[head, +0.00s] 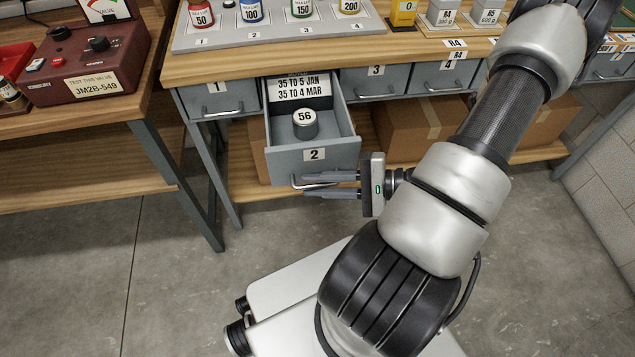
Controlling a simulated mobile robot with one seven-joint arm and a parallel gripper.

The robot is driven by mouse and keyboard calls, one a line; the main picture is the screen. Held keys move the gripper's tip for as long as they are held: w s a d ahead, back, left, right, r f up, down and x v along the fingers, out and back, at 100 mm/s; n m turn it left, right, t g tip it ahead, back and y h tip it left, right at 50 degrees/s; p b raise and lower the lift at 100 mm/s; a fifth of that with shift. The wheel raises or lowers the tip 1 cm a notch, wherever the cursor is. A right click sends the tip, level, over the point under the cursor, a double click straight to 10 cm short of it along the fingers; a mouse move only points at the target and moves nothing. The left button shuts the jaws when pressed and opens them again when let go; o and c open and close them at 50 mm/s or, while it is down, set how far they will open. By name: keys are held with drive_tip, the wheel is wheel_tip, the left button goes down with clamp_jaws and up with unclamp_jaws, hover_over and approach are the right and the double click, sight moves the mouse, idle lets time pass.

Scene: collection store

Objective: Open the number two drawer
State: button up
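The number two drawer (314,158) is grey with a white "2" label and stands pulled out from under the wooden bench. Inside it lie a round metal tin (305,124) marked 56 and, at the back, a white card (299,88) reading "35 TO 5 JAN, 35 TO 4 MAR". My gripper (308,185) is at the front of this drawer, coming from the right. Its two fingers lie one on each side of the drawer's handle (295,183), with only a narrow gap between them, and look shut on it. The fingers hide part of the handle.
Closed drawers one (217,99), three (376,83) and four (438,78) flank it. Cardboard boxes (412,124) sit on the lower shelf. A bench leg (204,170) stands to the left, near a side table with a red tester (84,65). The floor in front is clear at left.

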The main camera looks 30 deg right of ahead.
drive_tip(key=p+v, duration=0.2)
drive_tip(key=v, duration=1.5)
drive_tip(key=shift+d+p, duration=0.2)
drive_tip(key=shift+p, duration=0.1)
drive_tip(key=shift+s, duration=0.1)
